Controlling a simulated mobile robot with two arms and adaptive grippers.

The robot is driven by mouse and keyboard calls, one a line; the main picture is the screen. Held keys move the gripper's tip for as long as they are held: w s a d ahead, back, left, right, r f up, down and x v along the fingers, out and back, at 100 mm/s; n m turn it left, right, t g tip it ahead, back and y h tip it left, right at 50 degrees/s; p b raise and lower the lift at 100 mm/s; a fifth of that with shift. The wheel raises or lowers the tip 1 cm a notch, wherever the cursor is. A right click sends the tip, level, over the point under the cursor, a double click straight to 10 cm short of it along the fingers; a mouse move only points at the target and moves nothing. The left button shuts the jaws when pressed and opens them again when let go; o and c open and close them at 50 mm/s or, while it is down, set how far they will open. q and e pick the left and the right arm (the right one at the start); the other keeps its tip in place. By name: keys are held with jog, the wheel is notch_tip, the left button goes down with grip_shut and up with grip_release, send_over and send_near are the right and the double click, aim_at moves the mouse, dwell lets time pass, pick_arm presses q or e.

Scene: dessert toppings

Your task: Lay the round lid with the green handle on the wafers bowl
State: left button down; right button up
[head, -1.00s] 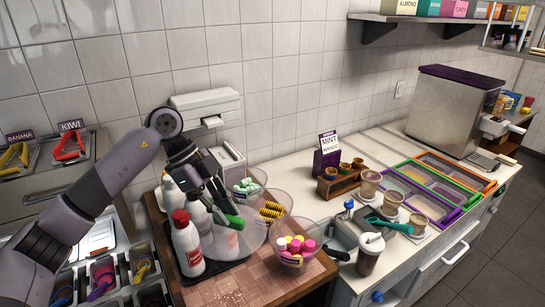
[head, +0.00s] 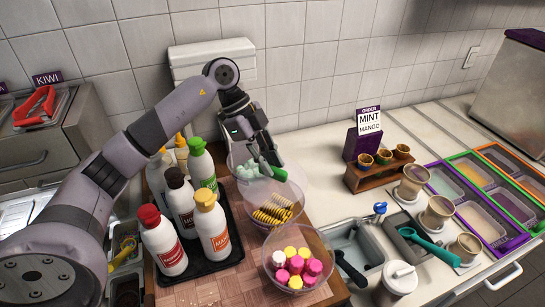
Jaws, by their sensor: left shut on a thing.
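My left gripper (head: 266,160) is shut on the green handle (head: 272,173) of the round lid. The lid's disc is clear, and its edge is hard to make out against the bowls. The handle appears just above the wafers bowl in the head view, towards its back edge. The wafers bowl (head: 272,210) is clear and holds yellow-and-dark striped wafers. Whether the lid touches the bowl I cannot tell. My right gripper is not in view.
A bowl of pale green pieces (head: 246,165) stands behind the wafers, and a bowl of pink, yellow and white pieces (head: 297,269) in front. Several sauce bottles (head: 212,228) stand on a black tray to the left. A sink (head: 355,248) lies to the right.

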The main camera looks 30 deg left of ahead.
aim_at(270, 179)
pick_arm(q)
jog(key=f+b, duration=0.2)
jog(key=w+f+b, duration=0.1)
jog(key=f, duration=0.2)
jog(key=shift+w+b, duration=0.1)
jog(key=shift+b, duration=0.25)
jog(key=shift+s+f+b, duration=0.2)
jog(key=shift+f+b, duration=0.2)
jog(key=shift+f, duration=0.4)
jog(key=shift+w+a+f, duration=0.1)
jog(key=shift+f, duration=0.15)
jog(key=shift+f, duration=0.3)
jog(key=c, duration=1.4)
grip_release()
jog(key=shift+c, duration=0.2)
